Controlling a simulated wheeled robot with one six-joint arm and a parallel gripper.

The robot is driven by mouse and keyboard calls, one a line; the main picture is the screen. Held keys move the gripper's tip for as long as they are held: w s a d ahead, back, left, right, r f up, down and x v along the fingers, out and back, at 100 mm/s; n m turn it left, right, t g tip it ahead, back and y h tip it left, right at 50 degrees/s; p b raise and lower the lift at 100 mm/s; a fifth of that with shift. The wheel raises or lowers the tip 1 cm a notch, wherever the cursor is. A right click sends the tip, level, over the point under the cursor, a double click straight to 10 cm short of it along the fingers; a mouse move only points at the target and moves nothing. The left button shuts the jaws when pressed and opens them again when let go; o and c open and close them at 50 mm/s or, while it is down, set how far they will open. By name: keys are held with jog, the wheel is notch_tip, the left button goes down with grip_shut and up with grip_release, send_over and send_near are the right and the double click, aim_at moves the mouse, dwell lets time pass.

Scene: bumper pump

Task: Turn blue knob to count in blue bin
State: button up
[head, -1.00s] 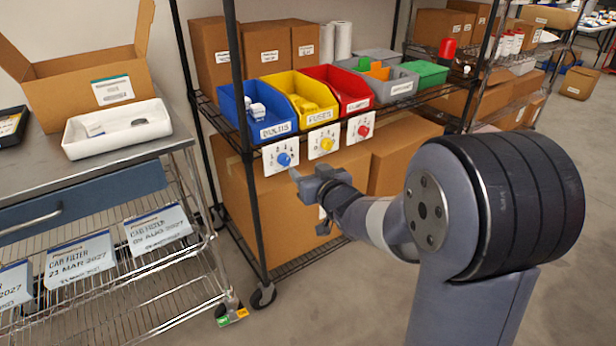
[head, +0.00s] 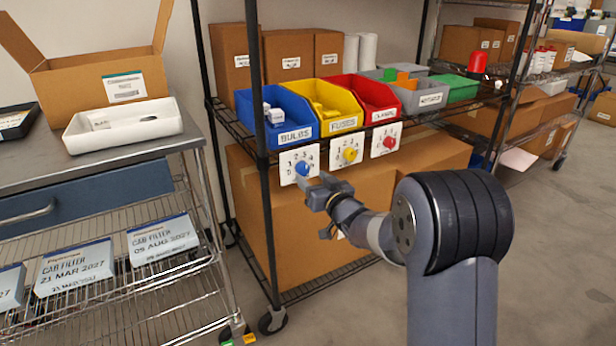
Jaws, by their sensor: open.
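The blue knob (head: 303,169) sits on a white dial plate with numbers, below the blue bin (head: 262,118) labelled BULBS on the wire shelf. A few small white boxes show inside the bin; its full contents are partly hidden by the bin wall and shelf post. My gripper (head: 318,188) is open, just in front of and slightly below and right of the blue knob. One finger overlaps the plate's lower edge in the picture. I cannot tell whether it touches the knob. The knob's pointer setting is too small to read.
A yellow knob (head: 350,155) under the yellow FUSES bin (head: 340,108) and a red knob (head: 390,142) under the red bin (head: 376,97) are close to the right. A black shelf post (head: 262,200) stands left of the blue knob. Large cardboard boxes (head: 250,225) fill the lower shelf.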

aim_at(305, 171)
jog(key=shift+x, duration=1.9)
jog(key=shift+s, duration=0.1)
jog(key=c, duration=1)
jog(key=shift+f+b, duration=0.1)
jog(key=shift+b, duration=0.35)
jog(key=n+b, duration=0.2)
jog(key=shift+f+n, duration=0.1)
jog(key=shift+n, duration=0.3)
jog(key=n+b, duration=0.3)
jog(key=n, duration=0.1)
jog(key=shift+n+y, duration=0.3)
jog(key=shift+n, duration=0.4)
